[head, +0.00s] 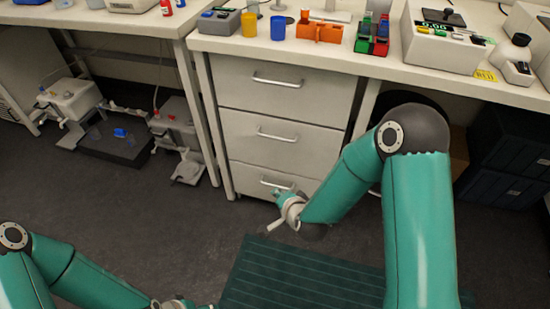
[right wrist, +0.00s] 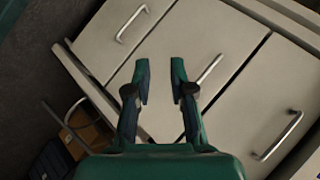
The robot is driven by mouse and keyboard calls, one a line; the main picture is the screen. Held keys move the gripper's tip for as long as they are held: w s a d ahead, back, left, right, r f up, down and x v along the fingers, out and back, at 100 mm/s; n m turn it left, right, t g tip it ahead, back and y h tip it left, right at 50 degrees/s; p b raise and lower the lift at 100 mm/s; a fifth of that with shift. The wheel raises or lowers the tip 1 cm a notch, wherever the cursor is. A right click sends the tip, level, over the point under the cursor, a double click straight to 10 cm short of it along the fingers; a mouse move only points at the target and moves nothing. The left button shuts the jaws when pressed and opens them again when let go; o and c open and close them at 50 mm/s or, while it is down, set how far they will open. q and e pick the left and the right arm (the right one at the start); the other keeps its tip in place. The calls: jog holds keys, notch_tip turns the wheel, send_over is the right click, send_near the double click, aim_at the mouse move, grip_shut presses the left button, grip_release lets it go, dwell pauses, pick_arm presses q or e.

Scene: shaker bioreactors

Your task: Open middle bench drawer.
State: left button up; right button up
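The middle bench drawer (head: 258,143) is the second of three pale fronts in the unit under the bench, and it looks shut. Its bar handle (head: 277,135) is clear in the head view. In the right wrist view the middle handle (right wrist: 209,73) lies just right of the right fingertip, tilted. My right gripper (head: 279,196) appears in front of the bottom drawer in the head view. In the right wrist view its fingers (right wrist: 161,68) are apart with nothing between them. My left gripper (head: 175,303) is at the bottom edge, mostly cut off.
The top drawer (head: 290,92) and bottom drawer (head: 255,178) look shut, each with a bar handle. The bench top (head: 270,47) above carries cups, racks and devices. Bioreactor equipment (head: 120,135) stands on the floor at left. Dark boxes (head: 510,150) sit under the bench at right.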

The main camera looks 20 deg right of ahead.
jog(key=w+d+m+t+h+b, duration=0.1)
jog(key=w+m+t+h+b, duration=0.15)
jog(key=w+m+b, duration=0.2)
pick_arm(q)
notch_tip(320, 180, down, 15)
jog(key=b, duration=0.8)
jog(key=shift+f, duration=0.2)
pick_arm(e)
jog(key=m+t+h, duration=0.1)
jog(key=m+t, duration=0.2)
jog(key=m, duration=0.1)
send_near(275, 138)
jog(key=x, duration=1)
jog(key=shift+w+d+f, duration=0.15)
jog(key=shift+w+f, duration=0.15)
jog(key=shift+w, duration=0.05)
jog(key=shift+c, duration=0.4)
grip_shut()
